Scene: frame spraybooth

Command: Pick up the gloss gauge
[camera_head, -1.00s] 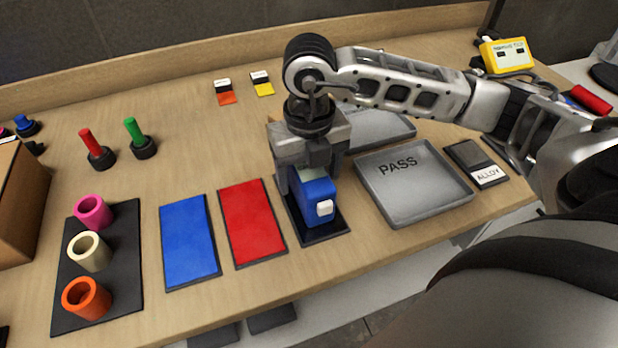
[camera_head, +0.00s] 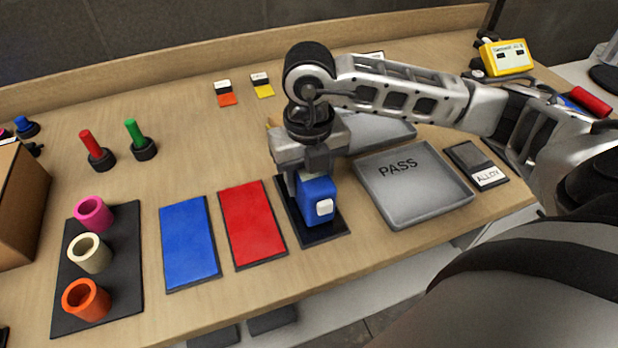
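The gloss gauge, a blue block with a white knob (camera_head: 317,204), stands on a black mat (camera_head: 327,230) near the front edge of the table. My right gripper (camera_head: 311,182) reaches down over it from above. Its fingers are closed in against the gauge's sides, and they hide its upper part. The gauge still appears to be at the mat; I cannot tell whether there is a gap under it. My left gripper is not in view.
A grey PASS tray (camera_head: 440,200) lies right of the gauge, an ALLOY plate (camera_head: 478,163) beyond it. Red (camera_head: 252,222) and blue (camera_head: 189,240) panels lie to the left, then a black board (camera_head: 118,275) with coloured rings. A yellow box (camera_head: 506,57) stands back right.

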